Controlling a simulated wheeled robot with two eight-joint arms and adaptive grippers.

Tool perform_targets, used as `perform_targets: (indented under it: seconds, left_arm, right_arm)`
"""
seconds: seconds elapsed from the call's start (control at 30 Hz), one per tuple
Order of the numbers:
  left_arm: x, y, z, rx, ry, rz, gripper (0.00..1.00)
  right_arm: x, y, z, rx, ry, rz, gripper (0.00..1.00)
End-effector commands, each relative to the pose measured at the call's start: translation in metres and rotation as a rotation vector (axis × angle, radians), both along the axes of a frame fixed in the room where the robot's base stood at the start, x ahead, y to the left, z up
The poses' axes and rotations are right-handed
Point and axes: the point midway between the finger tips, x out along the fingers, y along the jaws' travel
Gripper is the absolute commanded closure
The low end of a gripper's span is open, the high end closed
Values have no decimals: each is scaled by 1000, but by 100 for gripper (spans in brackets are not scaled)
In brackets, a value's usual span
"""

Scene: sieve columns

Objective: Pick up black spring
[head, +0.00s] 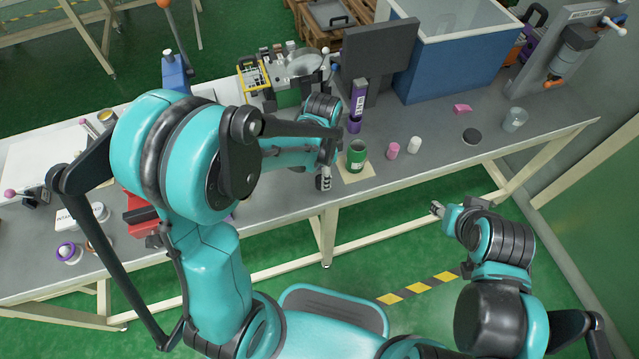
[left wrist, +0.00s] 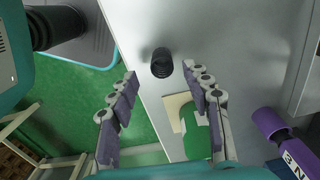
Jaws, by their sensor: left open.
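The black spring (left wrist: 162,62) stands on the grey tabletop near its edge in the left wrist view. It looks like a short dark ribbed cylinder. In the head view I cannot make it out, and my left arm may hide it. My left gripper (left wrist: 159,80) is open, with its fingers spread either side of the spring in the picture and nothing between them. I cannot tell how far above the spring it is. In the head view the left gripper (head: 326,172) is low over the table's front edge. My right gripper (head: 437,208) is in front of the table, away from the spring.
A green can (head: 356,152) stands on a tan square (head: 350,179) close beside the left gripper. A purple bottle (head: 358,98) stands behind it. Pink (head: 393,151) and white (head: 414,145) cylinders are to its right. A blue bin (head: 440,75) stands at the back.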

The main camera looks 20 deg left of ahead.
Motion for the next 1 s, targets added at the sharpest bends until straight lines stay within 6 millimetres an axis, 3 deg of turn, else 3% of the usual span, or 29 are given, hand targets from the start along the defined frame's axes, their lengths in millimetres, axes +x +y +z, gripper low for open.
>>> perform_targets:
  seconds: [0.2, 0.47, 0.5, 0.63, 0.67, 1.0]
  left_arm:
    - [3, 3, -38, 1, -1, 1, 51]
    - [2, 3, -42, 0, -1, 1, 51]
    - [2, 3, -42, 0, -1, 1, 54]
    - [3, 3, -42, 0, -1, 1, 88]
    - [3, 3, -42, 0, -1, 1, 91]
    - [3, 3, -40, 0, -1, 2, 91]
  right_arm:
    - [0, 0, -23, 0, 0, 0, 60]
    - [0, 0, -24, 0, 0, 0, 60]
    - [0, 0, -23, 0, 0, 0, 60]
    - [0, 0, -23, 0, 0, 0, 60]
    - [0, 0, -23, 0, 0, 0, 60]
    - [0, 0, -22, 0, 0, 0, 60]
